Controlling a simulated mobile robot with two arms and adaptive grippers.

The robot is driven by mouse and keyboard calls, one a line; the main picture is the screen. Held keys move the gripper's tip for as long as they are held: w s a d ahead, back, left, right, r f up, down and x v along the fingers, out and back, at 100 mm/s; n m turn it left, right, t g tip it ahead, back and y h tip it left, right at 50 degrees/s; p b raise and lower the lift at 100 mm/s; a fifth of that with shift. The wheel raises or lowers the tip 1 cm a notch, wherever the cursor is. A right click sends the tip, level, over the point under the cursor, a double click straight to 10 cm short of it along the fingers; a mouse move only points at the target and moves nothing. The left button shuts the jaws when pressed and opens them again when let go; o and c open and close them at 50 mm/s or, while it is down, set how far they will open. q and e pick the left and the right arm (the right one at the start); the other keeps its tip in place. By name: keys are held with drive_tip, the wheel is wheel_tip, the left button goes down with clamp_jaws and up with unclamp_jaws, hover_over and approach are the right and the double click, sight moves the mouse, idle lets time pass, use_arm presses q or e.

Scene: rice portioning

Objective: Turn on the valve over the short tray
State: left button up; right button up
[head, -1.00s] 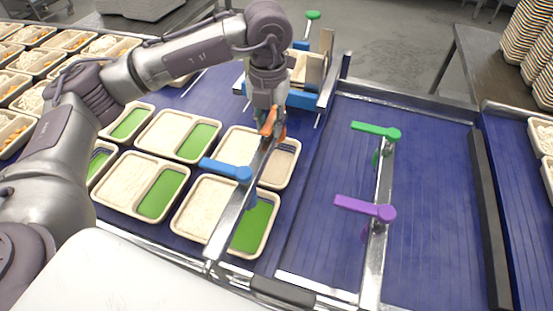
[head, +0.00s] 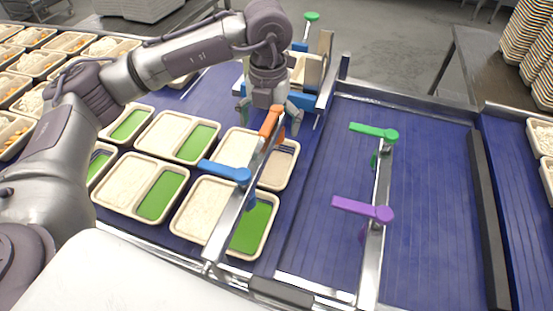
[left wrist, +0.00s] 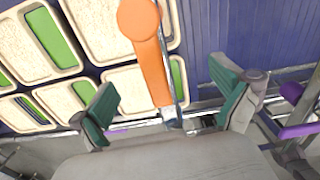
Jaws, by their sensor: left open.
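My left gripper (head: 269,122) is open above the rail, its fingers spread to either side of the orange valve handle (head: 270,121). In the left wrist view, the orange handle (left wrist: 152,66) lies between the two green-padded fingers (left wrist: 166,102), apart from both. The handle runs roughly along the rail. Below it is a tray (head: 292,178) with a white left compartment and a pale, partly hidden right compartment. The blue valve handle (head: 224,170) points left over a nearer tray (head: 238,257) with white filling at left and bare green at right. My right gripper is out of view.
Green (head: 373,131) and purple (head: 362,208) valve handles sit on a second rail at right, over clear blue belt (head: 430,200). Several other trays stand left of my gripper. A blue-framed fixture (head: 310,100) stands just behind it.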

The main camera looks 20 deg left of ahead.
use_arm(q)
drive_tip(key=shift+r+p, duration=1.85)
drive_tip(key=shift+r, duration=1.9)
